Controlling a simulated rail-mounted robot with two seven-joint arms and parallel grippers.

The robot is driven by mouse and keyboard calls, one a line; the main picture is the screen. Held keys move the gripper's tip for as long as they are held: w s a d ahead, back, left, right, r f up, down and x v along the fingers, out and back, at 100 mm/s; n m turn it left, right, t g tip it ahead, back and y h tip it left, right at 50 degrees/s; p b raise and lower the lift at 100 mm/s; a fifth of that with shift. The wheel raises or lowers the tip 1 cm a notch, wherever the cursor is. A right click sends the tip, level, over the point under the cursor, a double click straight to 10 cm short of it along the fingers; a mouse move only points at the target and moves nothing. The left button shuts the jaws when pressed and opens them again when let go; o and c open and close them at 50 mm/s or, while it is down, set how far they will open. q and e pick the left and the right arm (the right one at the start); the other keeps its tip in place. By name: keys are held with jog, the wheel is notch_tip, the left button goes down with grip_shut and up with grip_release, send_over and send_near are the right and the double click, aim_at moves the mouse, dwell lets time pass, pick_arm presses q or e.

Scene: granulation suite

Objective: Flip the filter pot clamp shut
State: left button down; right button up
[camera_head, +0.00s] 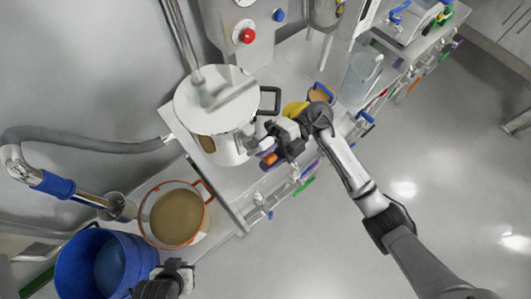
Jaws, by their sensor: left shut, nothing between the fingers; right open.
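The filter pot (222,147) appears to be the white and metal cylinder on the bench at upper centre, with a round pale lid (205,82) and a black handle (269,98) on its right. My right gripper (260,148) is open at the pot's lower right side, close to its wall. The clamp cannot be made out clearly; that part of the wall is small and partly hidden by the gripper. My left gripper (175,266) is shut and empty at the bottom, beside the blue bucket (72,273) and well below the pot.
An orange-rimmed pot (143,217) with brown contents stands at lower left. A grey hose (95,145) runs along the wall to the pot's bench. A control box with a red button (246,36) is behind. A clear jug (360,78) stands at right. The right-hand floor is open.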

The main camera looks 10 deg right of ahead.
jog(key=shift+c, duration=0.3)
grip_shut()
dwell(0.4)
